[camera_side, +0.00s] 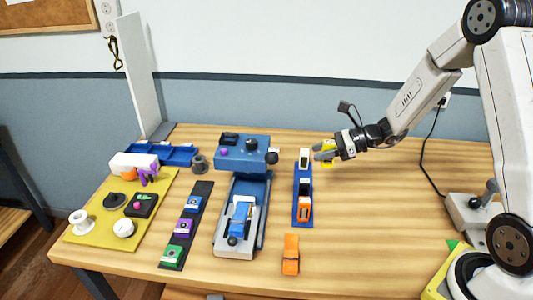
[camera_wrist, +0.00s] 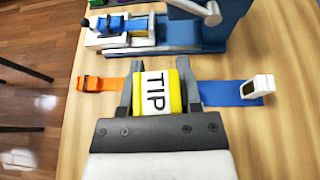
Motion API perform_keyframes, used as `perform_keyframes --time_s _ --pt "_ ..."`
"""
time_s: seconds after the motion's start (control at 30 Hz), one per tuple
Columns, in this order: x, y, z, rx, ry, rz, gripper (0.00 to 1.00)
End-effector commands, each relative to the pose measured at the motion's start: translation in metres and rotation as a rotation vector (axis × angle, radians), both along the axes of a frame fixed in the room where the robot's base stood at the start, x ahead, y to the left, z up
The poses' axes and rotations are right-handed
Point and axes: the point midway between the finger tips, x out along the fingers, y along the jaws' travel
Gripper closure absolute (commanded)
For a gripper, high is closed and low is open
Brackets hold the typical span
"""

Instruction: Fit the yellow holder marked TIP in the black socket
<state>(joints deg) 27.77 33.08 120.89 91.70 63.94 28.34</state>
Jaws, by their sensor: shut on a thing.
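The yellow holder (camera_wrist: 172,92) marked TIP sits between the fingers of my gripper (camera_wrist: 158,75), which is shut on it. In the side view the yellow holder (camera_side: 328,150) is held above the table, just right of the blue strip's far end. The blue strip (camera_side: 297,220) carries a white piece (camera_side: 305,157) at its far end and an orange piece (camera_side: 305,208) near its front end. A dark part (camera_side: 304,186) between them looks like the black socket, too small to tell surely. In the wrist view the holder and gripper hide the strip's middle.
A blue and grey vice-like fixture (camera_side: 250,155) stands left of the strip. A loose orange piece (camera_side: 291,255) lies in front of it. A dark strip (camera_side: 202,190) with coloured blocks and a yellow mat (camera_side: 80,235) are further left. Table right of the strip is clear.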

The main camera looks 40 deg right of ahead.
Motion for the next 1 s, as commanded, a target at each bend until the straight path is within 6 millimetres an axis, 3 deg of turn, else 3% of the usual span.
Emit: perform_keyframes --time_s 0.3,0.5,0.7,1.0 --pt "0.072 0.053 0.059 -0.002 -0.008 -0.018 1.00" --pt "0.103 0.092 0.100 0.001 -0.007 -0.042 1.00" --pt "0.118 0.116 0.126 0.001 -0.002 -0.058 1.00" --pt "0.122 0.121 0.132 0.002 0.001 -0.065 1.00"
